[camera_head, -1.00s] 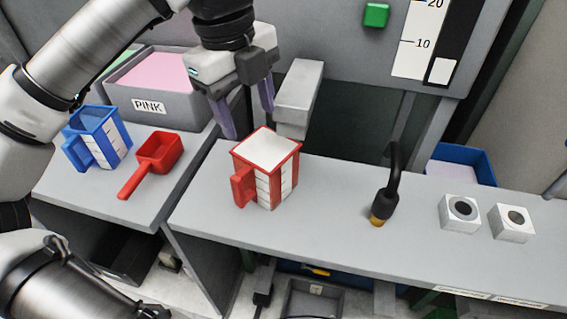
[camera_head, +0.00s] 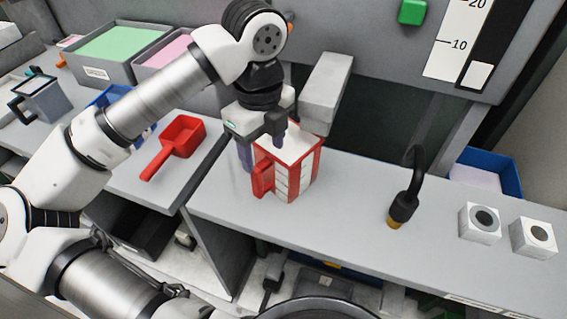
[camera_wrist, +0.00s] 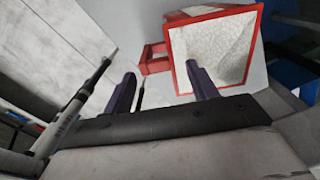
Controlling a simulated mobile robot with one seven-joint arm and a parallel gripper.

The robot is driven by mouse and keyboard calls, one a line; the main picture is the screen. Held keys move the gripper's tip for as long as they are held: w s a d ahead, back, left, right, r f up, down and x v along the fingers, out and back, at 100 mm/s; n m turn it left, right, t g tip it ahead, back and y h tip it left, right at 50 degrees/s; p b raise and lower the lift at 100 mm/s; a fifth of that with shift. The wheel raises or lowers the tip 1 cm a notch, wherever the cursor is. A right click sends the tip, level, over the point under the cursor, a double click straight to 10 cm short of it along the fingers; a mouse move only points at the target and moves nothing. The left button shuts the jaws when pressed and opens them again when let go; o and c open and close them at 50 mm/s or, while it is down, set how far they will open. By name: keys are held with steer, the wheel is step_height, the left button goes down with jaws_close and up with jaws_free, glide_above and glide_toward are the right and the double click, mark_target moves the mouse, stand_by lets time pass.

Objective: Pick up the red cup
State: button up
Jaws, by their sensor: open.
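The red cup (camera_head: 302,177) is square, with red and white stripes, a red rim and a red side handle (camera_head: 262,180). My gripper (camera_head: 262,148) is open and empty at the cup's upper left side. In the head view, one finger hangs left of the cup and the other overlaps its top. In the wrist view, the cup (camera_wrist: 180,72) is at upper right, with its handle (camera_wrist: 153,62) beyond the gap between my fingers. I cannot tell whether a finger touches the cup.
A red scoop (camera_head: 182,136) lies on the left counter, near a partly hidden blue cup (camera_head: 108,97). A grey block (camera_head: 326,85) juts out behind the red cup. A black bent nozzle (camera_head: 405,205) and two white blocks (camera_head: 479,223) stand right; the counter between is clear.

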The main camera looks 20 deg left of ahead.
mark_target(264, 161)
steer(key=shift+f, duration=1.7)
steer(key=c, duration=1.3)
steer(key=shift+o, duration=0.2)
steer(key=shift+w+r, duration=0.1)
steer(key=shift+r, duration=0.05)
